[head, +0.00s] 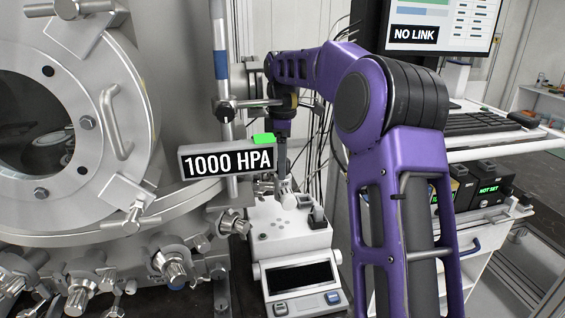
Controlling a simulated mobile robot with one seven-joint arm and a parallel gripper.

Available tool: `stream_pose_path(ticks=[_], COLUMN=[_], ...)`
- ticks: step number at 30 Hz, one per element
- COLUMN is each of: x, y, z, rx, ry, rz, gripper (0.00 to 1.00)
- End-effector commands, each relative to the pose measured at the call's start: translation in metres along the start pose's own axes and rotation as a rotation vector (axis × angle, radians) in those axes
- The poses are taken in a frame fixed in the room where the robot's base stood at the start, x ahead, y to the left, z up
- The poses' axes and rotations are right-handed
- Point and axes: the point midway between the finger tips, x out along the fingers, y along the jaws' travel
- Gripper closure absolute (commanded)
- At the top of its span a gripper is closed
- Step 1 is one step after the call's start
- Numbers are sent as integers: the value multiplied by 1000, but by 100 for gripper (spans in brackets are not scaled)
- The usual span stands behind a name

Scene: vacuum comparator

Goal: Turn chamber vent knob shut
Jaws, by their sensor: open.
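The vacuum chamber (95,165) stands at the left, round and metal, with its vessel joined to pipes below. I cannot tell which is the vent knob, as no label is readable. My gripper (283,172) is open and points down above the white balance, right of and above these knobs. Its fingertips are small and partly unclear.
A white balance (290,235) with a dark screen stands below my gripper. A vertical pipe (222,70) rises beside the chamber. A monitor reading "NO LINK" (416,34), a keyboard (492,122) and a cart shelf are at the right.

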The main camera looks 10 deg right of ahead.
Motion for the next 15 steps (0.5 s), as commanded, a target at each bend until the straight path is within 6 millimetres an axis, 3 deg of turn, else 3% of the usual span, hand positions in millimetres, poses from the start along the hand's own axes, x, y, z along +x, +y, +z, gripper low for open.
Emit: stream_pose_path(ticks=[4, 15], x=[0, 0], y=[0, 0], z=[0, 0], rx=[0, 0], ry=[0, 0], rz=[0, -1], gripper=[27, 94])
